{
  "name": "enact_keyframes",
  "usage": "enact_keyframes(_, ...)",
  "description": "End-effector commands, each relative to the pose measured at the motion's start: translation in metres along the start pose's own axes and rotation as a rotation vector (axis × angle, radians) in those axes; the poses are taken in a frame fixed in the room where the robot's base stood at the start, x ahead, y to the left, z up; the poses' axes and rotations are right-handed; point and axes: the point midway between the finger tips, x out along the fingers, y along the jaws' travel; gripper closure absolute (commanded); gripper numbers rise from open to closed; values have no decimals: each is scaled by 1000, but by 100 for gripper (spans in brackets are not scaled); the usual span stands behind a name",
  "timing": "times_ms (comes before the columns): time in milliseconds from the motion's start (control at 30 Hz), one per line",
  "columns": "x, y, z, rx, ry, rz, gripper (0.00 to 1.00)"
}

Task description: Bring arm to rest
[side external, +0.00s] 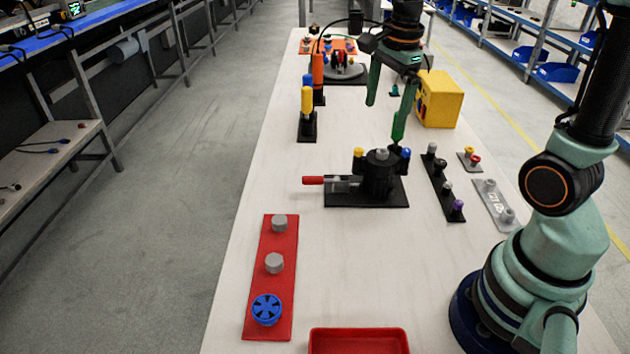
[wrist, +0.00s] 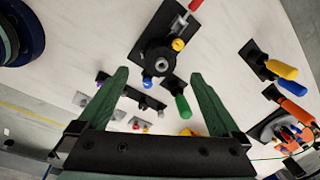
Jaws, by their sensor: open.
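My gripper (side external: 384,123) hangs above the white table with its two green fingers spread apart and nothing between them. In the side view it is behind the black fixture (side external: 378,178), which has a red-handled lever on its left. In the wrist view, my gripper (wrist: 158,75) shows both fingers wide open, with the black fixture (wrist: 160,55) beyond the fingertips.
A yellow box (side external: 441,98) stands right of my gripper. Yellow and orange handles stand upright at the back left. A red plate (side external: 265,300) with grey knobs and a blue wheel, and a red tray (side external: 358,341), are nearer. Dark strips with knobs lie right of the fixture.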

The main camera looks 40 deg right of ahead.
Motion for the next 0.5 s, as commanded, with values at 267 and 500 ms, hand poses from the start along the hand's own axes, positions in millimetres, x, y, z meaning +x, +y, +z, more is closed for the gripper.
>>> enact_keyframes(267,-29,34,37,-744,35,-165,0)
enact_keyframes(500,-38,64,61,-1354,135,-289,0)
